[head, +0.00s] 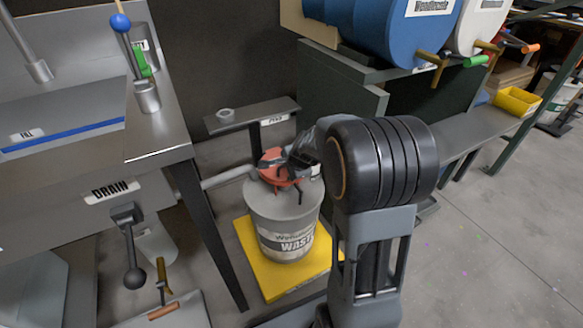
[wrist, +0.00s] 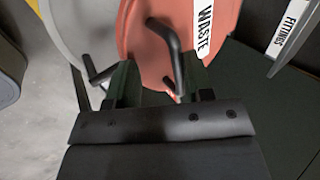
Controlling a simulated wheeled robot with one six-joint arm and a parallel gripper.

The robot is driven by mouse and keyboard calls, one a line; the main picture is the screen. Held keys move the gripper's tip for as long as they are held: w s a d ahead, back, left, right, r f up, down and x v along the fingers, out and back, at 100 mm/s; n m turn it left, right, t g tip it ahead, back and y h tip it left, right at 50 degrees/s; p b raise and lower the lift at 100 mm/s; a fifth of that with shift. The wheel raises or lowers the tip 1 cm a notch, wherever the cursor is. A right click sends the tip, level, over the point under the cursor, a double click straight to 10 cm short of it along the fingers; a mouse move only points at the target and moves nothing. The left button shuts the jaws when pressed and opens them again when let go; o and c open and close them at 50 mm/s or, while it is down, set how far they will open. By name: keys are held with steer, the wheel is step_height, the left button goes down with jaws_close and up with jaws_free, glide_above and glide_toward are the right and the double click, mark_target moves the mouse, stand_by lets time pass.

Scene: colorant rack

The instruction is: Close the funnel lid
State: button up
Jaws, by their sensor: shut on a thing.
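The red funnel (head: 283,177) sits on top of the grey waste drum (head: 284,222) in the head view. Its red lid (wrist: 150,35), with a white WASTE label, fills the upper middle of the wrist view. A bent black handle (wrist: 178,62) stands out from the lid. My gripper (head: 300,160) is at the funnel, and in the wrist view its two fingers (wrist: 160,82) are on either side of the handle, shut on it. My gripper and wrist hide part of the lid in the head view, so its exact tilt is hard to tell.
The drum stands on a yellow platform (head: 247,250). A grey bench with a DRAIN label (head: 111,191) and a lever (head: 130,245) is at left. A small shelf (head: 240,119) is behind. Floor at right is clear.

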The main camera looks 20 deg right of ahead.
steer(key=p+v, duration=0.5)
steer(key=v, duration=0.8)
steer(key=shift+s+r+p, duration=0.2)
steer(key=shift+r+p, duration=0.05)
steer(key=shift+p, duration=0.1)
steer(key=shift+d, duration=0.1)
steer(key=s+a+r+n+g+p, duration=0.1)
steer(key=s+a+r+n+p, duration=0.2)
steer(key=r+p, duration=0.7)
steer(key=s+a+r+n+g+p, duration=0.1)
steer(key=s+a+r+n+p, duration=0.2)
steer(key=s+r+n+p, duration=0.3)
steer(key=s+a+r+n+g+p, duration=0.1)
steer(key=s+a+r+n+p, duration=0.2)
steer(key=r+p, duration=1.1)
step_height(320, 180, up, 2)
steer(key=s+n, duration=0.2)
steer(key=n, duration=0.3)
steer(key=shift+r, duration=0.2)
steer(key=shift+s+a, duration=0.1)
